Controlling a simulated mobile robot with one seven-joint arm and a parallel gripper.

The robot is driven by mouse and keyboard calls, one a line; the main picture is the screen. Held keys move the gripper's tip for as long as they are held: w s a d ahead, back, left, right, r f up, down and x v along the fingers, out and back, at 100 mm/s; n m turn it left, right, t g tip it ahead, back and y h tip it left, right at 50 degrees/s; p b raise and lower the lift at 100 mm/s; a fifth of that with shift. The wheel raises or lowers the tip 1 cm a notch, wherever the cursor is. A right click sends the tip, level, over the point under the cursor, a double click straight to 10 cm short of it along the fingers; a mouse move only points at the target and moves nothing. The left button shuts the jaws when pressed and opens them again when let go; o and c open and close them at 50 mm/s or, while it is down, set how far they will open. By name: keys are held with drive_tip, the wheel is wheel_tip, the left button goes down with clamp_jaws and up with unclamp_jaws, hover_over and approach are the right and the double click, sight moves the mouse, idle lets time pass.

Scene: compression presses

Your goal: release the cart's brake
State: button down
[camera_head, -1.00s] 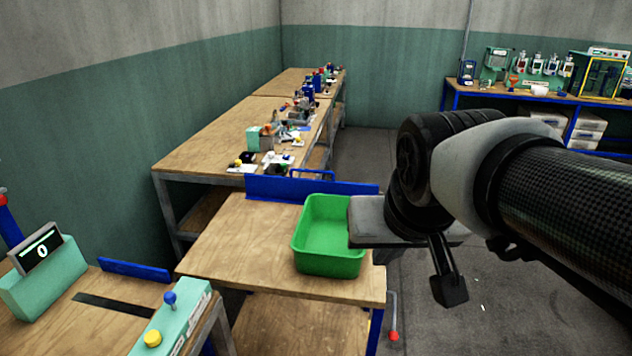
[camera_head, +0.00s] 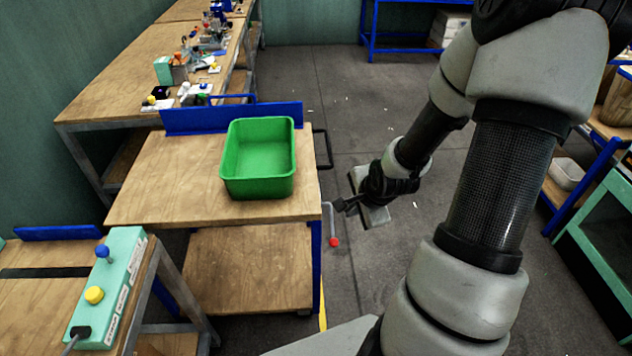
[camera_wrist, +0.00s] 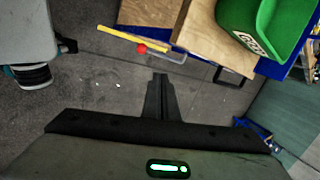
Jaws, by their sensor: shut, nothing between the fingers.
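The cart (camera_head: 160,195) has a wooden top, a lower wooden shelf and a blue back panel. Its brake lever (camera_head: 331,222) is a thin grey rod hanging down at the cart's right side, with a red knob (camera_head: 334,242) at its lower end. In the wrist view the red knob (camera_wrist: 141,48) shows just beyond my fingertips, slightly left. My gripper (camera_head: 341,205) is shut and empty, to the right of the cart near the upper part of the lever. Its fingers (camera_wrist: 160,78) point toward the lever in the wrist view. I cannot tell whether they touch it.
A green bin (camera_head: 260,190) stands on the cart top. A black handle (camera_head: 326,150) juts from the cart's right side. A yellow strip (camera_head: 323,310) shows low by the cart. A control box (camera_head: 112,285) is at the lower left. Open floor (camera_head: 400,100) lies right of the cart.

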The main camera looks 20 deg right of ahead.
sight(333, 227)
drive_tip(key=shift+s+f+m, duration=0.25)
drive_tip(key=shift+f+m, duration=0.75)
drive_tip(key=shift+f, duration=0.05)
drive_tip(key=b+x, duration=0.4)
drive_tip(key=x, duration=1)
drive_tip(key=shift+w+a+r, duration=0.1)
drive_tip(key=shift+w+a, duration=0.1)
drive_tip(key=shift+d+b, duration=0.1)
drive_tip(key=shift+b, duration=0.25)
